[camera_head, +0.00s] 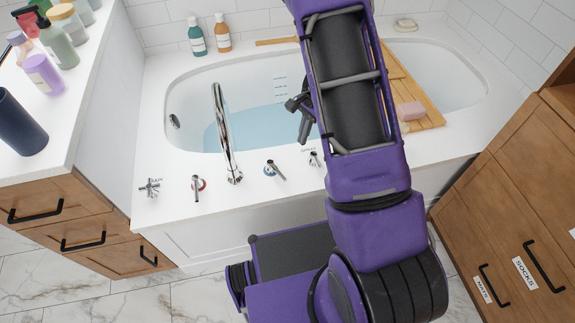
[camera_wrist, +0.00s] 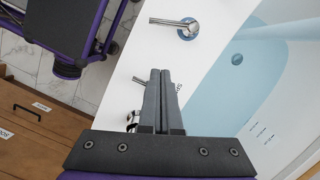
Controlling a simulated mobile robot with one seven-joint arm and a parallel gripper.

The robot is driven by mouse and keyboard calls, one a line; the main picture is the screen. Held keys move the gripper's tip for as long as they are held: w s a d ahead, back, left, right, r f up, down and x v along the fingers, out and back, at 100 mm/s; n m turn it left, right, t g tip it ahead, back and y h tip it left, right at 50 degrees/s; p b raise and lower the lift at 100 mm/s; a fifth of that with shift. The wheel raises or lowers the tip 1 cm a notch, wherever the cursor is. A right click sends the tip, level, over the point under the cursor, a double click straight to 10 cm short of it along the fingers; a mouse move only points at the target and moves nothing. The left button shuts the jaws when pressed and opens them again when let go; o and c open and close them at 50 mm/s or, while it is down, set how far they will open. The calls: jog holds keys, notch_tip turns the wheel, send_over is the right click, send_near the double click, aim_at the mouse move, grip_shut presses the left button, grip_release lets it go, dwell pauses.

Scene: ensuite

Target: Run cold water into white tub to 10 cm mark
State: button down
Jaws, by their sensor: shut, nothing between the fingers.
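The white tub (camera_head: 178,82) holds shallow blue water (camera_head: 262,124), also seen in the wrist view (camera_wrist: 228,80). Blue level marks (camera_head: 280,86) are on its far wall, above the waterline; their numbers are too small to read. A chrome spout (camera_head: 226,135) curves over the near rim; I cannot tell whether water runs. A lever with a blue ring (camera_head: 273,170) stands right of the spout, a red-ringed lever (camera_head: 198,186) left. My gripper (camera_wrist: 160,70) is shut and empty, above the deck beside the spray control (camera_head: 313,158), apart from the blue lever.
A cross-handled control (camera_head: 149,187) is at the deck's left end. A wooden tray (camera_head: 418,98) with pink soap (camera_head: 410,111) spans the tub behind my arm. Two bottles (camera_head: 196,36) stand on the far rim. Drawer cabinets flank the tub, the right one (camera_head: 520,205) close to my arm.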

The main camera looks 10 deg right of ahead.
jog(key=b+x, duration=0.1)
jog(key=x, duration=0.4)
jog(key=b+x, duration=0.1)
jog(key=x, duration=0.4)
jog(key=shift+w+d, duration=0.1)
jog(key=shift+d, duration=0.15)
jog(key=shift+s+a+f, duration=0.1)
jog(key=shift+s+a, duration=0.15)
jog(key=shift+a, duration=0.35)
jog(key=shift+s+a, duration=0.2)
jog(key=shift+a, duration=0.4)
jog(key=shift+s+a+f, duration=0.1)
jog(key=shift+s+a, duration=0.15)
jog(key=shift+a, duration=0.35)
